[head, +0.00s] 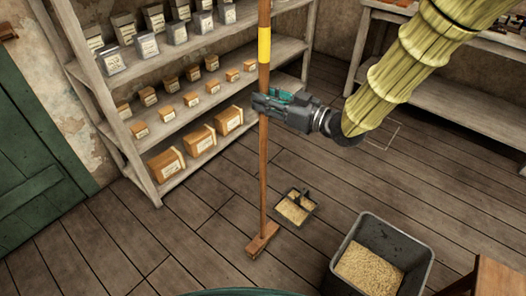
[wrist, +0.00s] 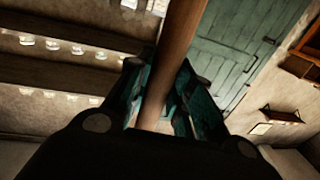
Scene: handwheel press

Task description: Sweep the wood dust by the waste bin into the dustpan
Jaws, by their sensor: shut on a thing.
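My gripper (head: 272,104) is shut on the wooden handle of a broom (head: 263,170) with a yellow band near its top. The wrist view shows the handle (wrist: 172,65) between the two fingers (wrist: 160,100). The broom stands upright, with its wooden head (head: 263,240) low at the floor. The dustpan (head: 312,212) lies on the floor just right of the broom head, and pale wood dust (head: 294,210) shows in it. The dark waste bin (head: 410,248) stands further right and holds a heap of similar pale dust. I see no separate dust pile on the floor.
A shelf (head: 150,165) with boxes and tins stands behind on the left, beside a green door (head: 35,150). A low bench (head: 450,95) is at the back right. Bare plank floor (head: 170,240) lies left of the broom. A wooden piece (head: 497,278) shows at the lower right.

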